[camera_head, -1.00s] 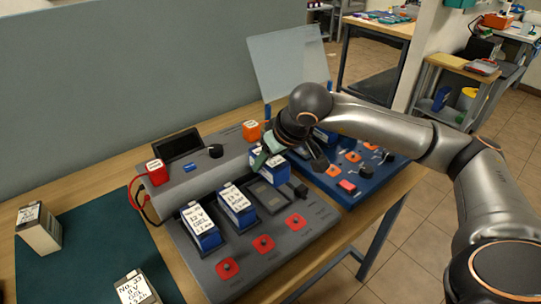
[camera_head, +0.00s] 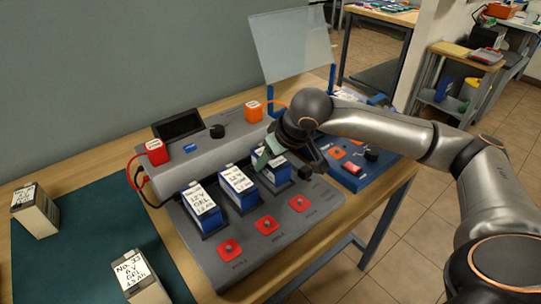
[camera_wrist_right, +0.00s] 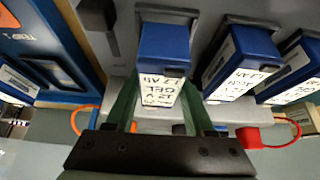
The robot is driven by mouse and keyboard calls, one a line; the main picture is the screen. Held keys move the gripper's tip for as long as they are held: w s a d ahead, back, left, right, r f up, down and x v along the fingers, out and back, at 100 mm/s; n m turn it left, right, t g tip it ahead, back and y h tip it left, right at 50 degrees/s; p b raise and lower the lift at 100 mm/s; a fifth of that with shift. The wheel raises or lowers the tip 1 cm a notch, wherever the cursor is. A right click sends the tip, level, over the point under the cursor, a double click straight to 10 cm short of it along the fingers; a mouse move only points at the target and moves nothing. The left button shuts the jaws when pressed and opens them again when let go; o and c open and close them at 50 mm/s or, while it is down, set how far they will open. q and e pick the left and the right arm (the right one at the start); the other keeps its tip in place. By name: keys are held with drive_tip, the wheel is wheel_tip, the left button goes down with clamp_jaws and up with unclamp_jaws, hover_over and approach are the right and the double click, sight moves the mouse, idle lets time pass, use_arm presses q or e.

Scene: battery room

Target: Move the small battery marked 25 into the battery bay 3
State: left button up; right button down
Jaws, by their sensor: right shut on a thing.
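My right gripper (camera_head: 272,152) is shut on a small blue battery with a white label (camera_head: 271,171) at the rightmost bay of the grey charger, which I take as bay 3. In the right wrist view the green fingers (camera_wrist_right: 160,104) flank this battery (camera_wrist_right: 163,50), and its lower part appears to be within the dark bay frame (camera_wrist_right: 168,15). I cannot tell whether it is fully seated. Its number is too small to read. My left gripper is not in view.
Two similar blue batteries (camera_head: 202,210) (camera_head: 238,190) stand in the other bays of the grey charger (camera_head: 232,264), with red buttons in front. Pale batteries (camera_head: 36,211) (camera_head: 137,276) stand on the green mat (camera_head: 85,230). A blue panel (camera_head: 370,178) lies to the right.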

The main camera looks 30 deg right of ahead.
drive_tip(key=shift+f, duration=0.1)
use_arm(q)
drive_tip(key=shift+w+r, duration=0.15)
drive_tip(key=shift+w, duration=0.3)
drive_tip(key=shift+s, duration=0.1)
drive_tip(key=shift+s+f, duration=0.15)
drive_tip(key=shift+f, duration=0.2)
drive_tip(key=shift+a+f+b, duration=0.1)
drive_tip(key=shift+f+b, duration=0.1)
drive_tip(key=shift+b, duration=0.2)
idle(0.5)
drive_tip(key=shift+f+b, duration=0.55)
drive_tip(key=shift+b, duration=0.05)
use_arm(e)
drive_tip(key=shift+f, duration=0.6)
